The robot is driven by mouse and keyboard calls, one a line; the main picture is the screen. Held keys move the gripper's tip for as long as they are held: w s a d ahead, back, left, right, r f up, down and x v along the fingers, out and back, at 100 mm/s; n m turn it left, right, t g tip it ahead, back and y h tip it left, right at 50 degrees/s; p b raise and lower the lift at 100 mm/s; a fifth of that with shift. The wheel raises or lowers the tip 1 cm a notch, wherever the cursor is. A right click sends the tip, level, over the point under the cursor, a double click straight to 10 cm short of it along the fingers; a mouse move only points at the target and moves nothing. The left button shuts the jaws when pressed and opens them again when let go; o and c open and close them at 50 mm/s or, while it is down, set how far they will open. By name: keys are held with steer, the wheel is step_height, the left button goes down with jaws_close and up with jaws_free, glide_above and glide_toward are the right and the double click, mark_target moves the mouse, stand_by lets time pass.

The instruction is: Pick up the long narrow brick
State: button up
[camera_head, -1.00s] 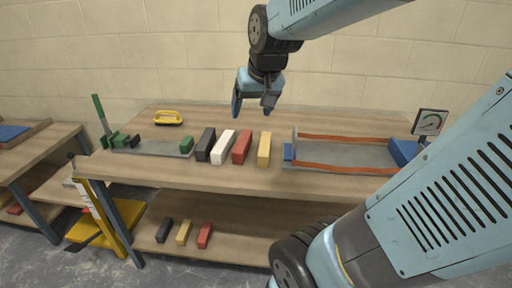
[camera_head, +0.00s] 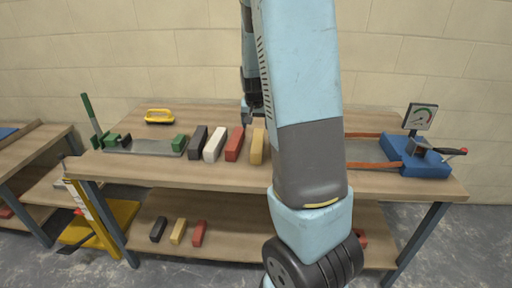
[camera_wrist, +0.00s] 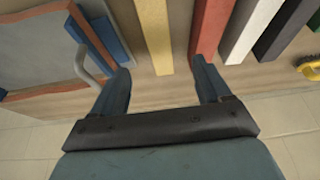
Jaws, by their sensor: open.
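A yellow brick (camera_head: 257,147) lies on the table, the rightmost of a row. It looks long and narrow. The row continues left with a red brick (camera_head: 234,144), a white brick (camera_head: 215,146) and a black brick (camera_head: 197,141). In the wrist view the yellow brick (camera_wrist: 155,35) points down between the fingers of my gripper (camera_wrist: 160,82). My gripper is open and empty, with the red brick (camera_wrist: 211,25) just beyond its right finger. In the head view my arm hides most of the gripper.
A tray with orange rails (camera_wrist: 50,94) and a blue block (camera_wrist: 101,32) lies beside the left finger in the wrist view. A blue clamp device (camera_head: 415,157) with a gauge (camera_head: 420,117) stands at the table's right. A yellow-handled tool (camera_head: 159,116) lies behind the row.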

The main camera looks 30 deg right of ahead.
mark_target(257, 140)
steer(key=x, duration=0.9)
steer(key=shift+w+d+f, duration=0.15)
steer(key=shift+d+f, duration=0.05)
steer(key=shift+d, duration=0.25)
steer(key=shift+w+x, duration=0.15)
steer(key=shift+x, duration=1.2)
steer(key=shift+w+x, duration=0.15)
steer(key=shift+x, duration=1.25)
steer(key=shift+r, duration=0.1)
jaws_close()
